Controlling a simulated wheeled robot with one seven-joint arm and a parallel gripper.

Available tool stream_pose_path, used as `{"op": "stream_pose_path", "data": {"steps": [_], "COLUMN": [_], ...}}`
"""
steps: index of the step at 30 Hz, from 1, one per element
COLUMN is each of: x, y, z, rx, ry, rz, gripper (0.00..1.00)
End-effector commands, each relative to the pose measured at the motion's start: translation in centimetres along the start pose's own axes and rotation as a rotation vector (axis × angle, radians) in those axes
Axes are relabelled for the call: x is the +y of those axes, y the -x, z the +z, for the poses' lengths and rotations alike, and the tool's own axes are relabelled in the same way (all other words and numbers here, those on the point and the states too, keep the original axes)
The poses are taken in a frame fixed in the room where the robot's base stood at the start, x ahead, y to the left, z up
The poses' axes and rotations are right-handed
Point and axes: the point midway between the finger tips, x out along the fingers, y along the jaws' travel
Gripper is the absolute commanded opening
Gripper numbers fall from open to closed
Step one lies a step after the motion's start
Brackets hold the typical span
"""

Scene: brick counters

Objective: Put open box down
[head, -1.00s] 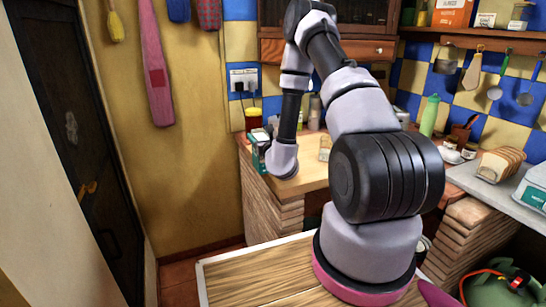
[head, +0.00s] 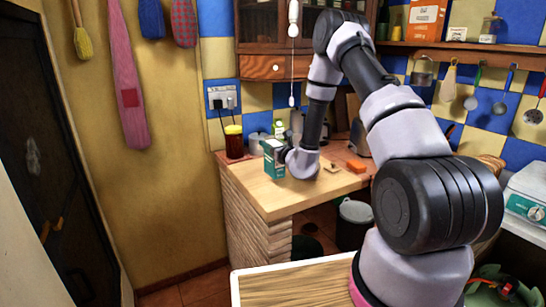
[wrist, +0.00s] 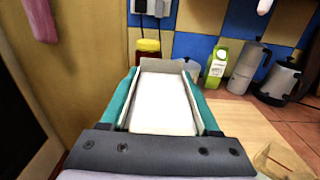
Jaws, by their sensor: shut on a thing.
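The open box (head: 273,158) is teal and white, and my gripper (head: 288,162) is shut on it. In the head view it is upright at the left part of the wooden counter (head: 270,198). In the wrist view the box (wrist: 165,105) points away from me, with its white inside showing between teal sides. The fingertips are mostly hidden by the box and the gripper body. I cannot tell whether the box's bottom touches the counter.
A dark red jar with a yellow lid (head: 234,142) stands behind the box. A green carton (wrist: 216,65), a moka pot (wrist: 245,65) and a kettle (wrist: 280,82) stand along the wall. The counter's front is clear.

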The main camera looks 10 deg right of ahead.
Motion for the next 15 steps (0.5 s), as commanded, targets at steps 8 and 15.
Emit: {"op": "stream_pose_path", "data": {"steps": [8,15], "x": [0.0,-0.1], "y": [0.0,0.0], "z": [-3.6,-4.0], "rx": [0.001,-0.002], "ry": [-0.001,0.0], "rz": [-0.001,-0.002], "gripper": [0.0,0.0]}}
